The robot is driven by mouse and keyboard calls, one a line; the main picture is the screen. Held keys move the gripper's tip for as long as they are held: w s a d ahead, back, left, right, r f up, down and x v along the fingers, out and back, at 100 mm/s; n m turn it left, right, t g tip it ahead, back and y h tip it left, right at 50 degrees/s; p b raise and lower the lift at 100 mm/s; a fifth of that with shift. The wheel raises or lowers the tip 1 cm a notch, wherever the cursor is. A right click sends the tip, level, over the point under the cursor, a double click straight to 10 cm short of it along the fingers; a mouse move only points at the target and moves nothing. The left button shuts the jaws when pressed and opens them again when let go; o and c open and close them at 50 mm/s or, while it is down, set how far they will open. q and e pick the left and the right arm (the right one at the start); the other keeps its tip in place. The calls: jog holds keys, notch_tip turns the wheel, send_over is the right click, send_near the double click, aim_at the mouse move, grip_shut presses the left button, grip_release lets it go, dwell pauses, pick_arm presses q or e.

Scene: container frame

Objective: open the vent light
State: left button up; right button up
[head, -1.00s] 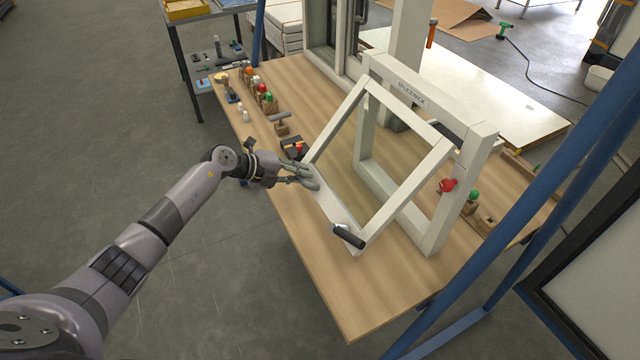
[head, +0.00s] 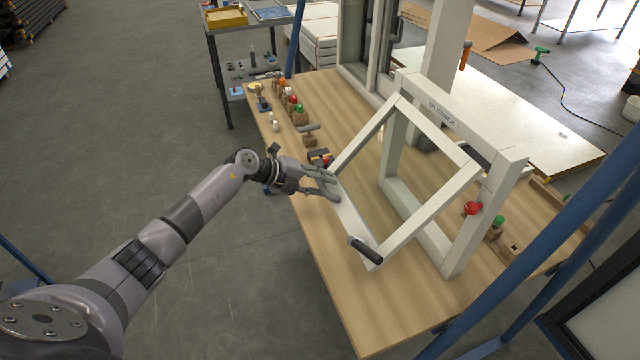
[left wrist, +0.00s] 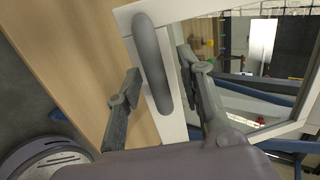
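The vent light is a white sash (head: 405,238) in a white frame (head: 464,235) on the wooden bench. The sash stands tilted out of the frame, its lower edge swung toward my left arm. A black handle (head: 363,247) sits at its near lower corner. My left gripper (head: 326,184) is at the other end of that lower edge. In the left wrist view, a grey rounded handle (left wrist: 152,62) on the sash lies between the spread fingers of my left gripper (left wrist: 160,90). My right gripper is out of view.
Red and green knobs on wooden blocks stand along the bench (head: 345,300); a red knob (head: 473,208) is near the frame's right post. A blue post (head: 560,240) crosses the right side. The near bench end is clear. Open floor lies left.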

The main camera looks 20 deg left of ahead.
pick_arm(q)
jog(key=v, duration=1.1)
jog(key=shift+s+a+r, duration=0.2)
jog(key=shift+s+a, duration=0.05)
notch_tip(320, 180, down, 22)
jog(key=s+n+t+y+b, duration=0.2)
jog(key=n+t, duration=0.3)
jog(key=n, duration=0.6)
jog(key=s+f+n+g+y+b, duration=0.1)
jog(key=s+f+n+y, duration=0.15)
jog(key=s+f, duration=0.4)
jog(key=s+f+n+g+y, duration=0.1)
jog(key=s+f+n+y, duration=0.2)
jog(key=f, duration=0.7)
jog(key=s+d+f+n+g+b, duration=0.1)
jog(key=s+d+f+n+g, duration=0.15)
jog(key=s+f, duration=0.6)
jog(key=s+d+f+n+g, duration=0.1)
jog(key=s+f+n+g, duration=0.2)
jog(key=s+f, duration=0.55)
jog(key=s+d+f+n+g, duration=0.1)
jog(key=s+d+f+g, duration=0.1)
jog(key=s, duration=0.9)
jog(key=s+d+f+n+g+b, duration=0.1)
jog(key=s+d, duration=0.4)
jog(key=s, duration=0.6)
jog(key=shift+f+n+g, duration=0.3)
jog(key=shift+f+g, duration=0.25)
jog(key=shift+g, duration=0.2)
